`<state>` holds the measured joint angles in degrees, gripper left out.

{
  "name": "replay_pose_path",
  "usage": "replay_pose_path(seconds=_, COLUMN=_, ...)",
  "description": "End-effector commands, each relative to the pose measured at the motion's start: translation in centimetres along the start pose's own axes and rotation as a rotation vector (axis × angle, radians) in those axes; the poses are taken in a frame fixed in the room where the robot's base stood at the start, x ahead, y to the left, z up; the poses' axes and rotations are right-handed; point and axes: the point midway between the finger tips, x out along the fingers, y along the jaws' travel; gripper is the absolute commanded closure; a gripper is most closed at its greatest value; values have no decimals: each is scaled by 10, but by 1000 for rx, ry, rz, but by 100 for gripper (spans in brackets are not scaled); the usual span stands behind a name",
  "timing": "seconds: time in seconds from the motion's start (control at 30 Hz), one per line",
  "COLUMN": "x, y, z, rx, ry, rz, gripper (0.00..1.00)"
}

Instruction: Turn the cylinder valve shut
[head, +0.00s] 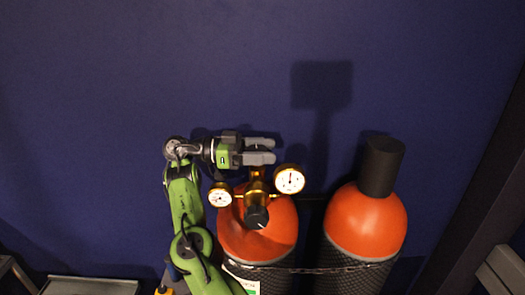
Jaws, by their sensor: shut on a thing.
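The left cylinder (265,238) has an orange shoulder and carries a brass regulator (257,190) with two round gauges, the left gauge (220,196) and the larger right gauge (290,180). A black knob (257,217) faces forward on the regulator. My gripper (262,151) reaches in from the left at the top of this cylinder, just above the regulator. Its two grey fingers lie one above the other and are closed on the cylinder valve's handwheel, which is mostly hidden by the fingers. How far the valve is turned cannot be seen.
A second orange cylinder (366,222) with a black cap (381,165) stands to the right. A chain (310,270) runs across both cylinders. A dark blue wall (150,70) is behind. A grey tray-like surface (90,286) lies at the lower left.

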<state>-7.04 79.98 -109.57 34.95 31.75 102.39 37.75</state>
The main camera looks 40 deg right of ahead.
Motion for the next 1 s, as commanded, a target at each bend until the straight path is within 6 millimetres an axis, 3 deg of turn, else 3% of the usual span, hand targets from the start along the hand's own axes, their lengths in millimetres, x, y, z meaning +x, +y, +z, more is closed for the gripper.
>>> replay_pose_path(seconds=0.4, x=1, y=0, z=0, rx=2, ry=-3, rz=9, gripper=69)
replay_pose_path(seconds=0.43, x=1, y=0, z=0, rx=2, ry=-4, rz=9, gripper=37)
replay_pose_path(seconds=0.57, x=1, y=0, z=0, rx=2, ry=-3, rz=9, gripper=18)
replay_pose_path(seconds=1.0, x=0, y=0, z=0, rx=2, ry=-2, rz=6, gripper=18)
